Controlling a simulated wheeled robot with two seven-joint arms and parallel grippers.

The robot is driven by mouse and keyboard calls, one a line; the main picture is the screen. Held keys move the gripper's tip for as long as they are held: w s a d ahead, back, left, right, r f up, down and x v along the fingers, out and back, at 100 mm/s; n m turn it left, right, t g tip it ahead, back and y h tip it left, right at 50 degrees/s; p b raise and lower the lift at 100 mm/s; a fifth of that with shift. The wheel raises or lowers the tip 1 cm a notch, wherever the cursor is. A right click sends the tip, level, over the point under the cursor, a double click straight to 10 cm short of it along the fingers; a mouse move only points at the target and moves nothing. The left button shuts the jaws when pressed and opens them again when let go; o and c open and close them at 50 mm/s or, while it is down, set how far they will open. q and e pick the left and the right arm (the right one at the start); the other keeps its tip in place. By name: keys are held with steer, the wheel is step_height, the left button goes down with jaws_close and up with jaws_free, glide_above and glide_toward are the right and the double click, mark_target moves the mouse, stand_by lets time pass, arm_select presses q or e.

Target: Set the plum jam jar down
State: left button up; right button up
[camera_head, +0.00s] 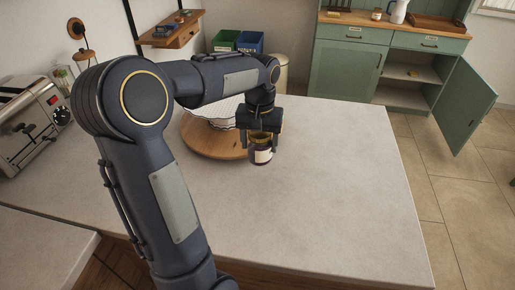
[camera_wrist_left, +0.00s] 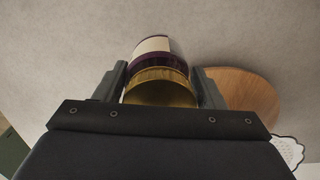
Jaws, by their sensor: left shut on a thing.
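The plum jam jar (camera_head: 262,155) is dark purple with a pale label, upright, at the right edge of a round wooden board in the head view. In the left wrist view the jar (camera_wrist_left: 153,48) shows its gold lid toward me. My left gripper (camera_head: 261,142) is shut on it from above; its fingers (camera_wrist_left: 160,85) flank the lid. I cannot tell whether the jar's base touches the counter (camera_head: 340,190). My right gripper is not in view.
The round wooden board (camera_head: 205,143) carries a white, wavy-edged item (camera_head: 220,112), partly behind my arm. The counter is clear to the right and front. A green cabinet (camera_head: 345,68) with an open door is beyond.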

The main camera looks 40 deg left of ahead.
arm_select(q)
step_height(320, 180, down, 8)
steer(key=shift+f+p, duration=0.15)
steer(key=shift+p, duration=0.15)
steer(key=shift+f, duration=0.2)
steer(key=o, duration=1.3)
steer(key=shift+c, duration=0.2)
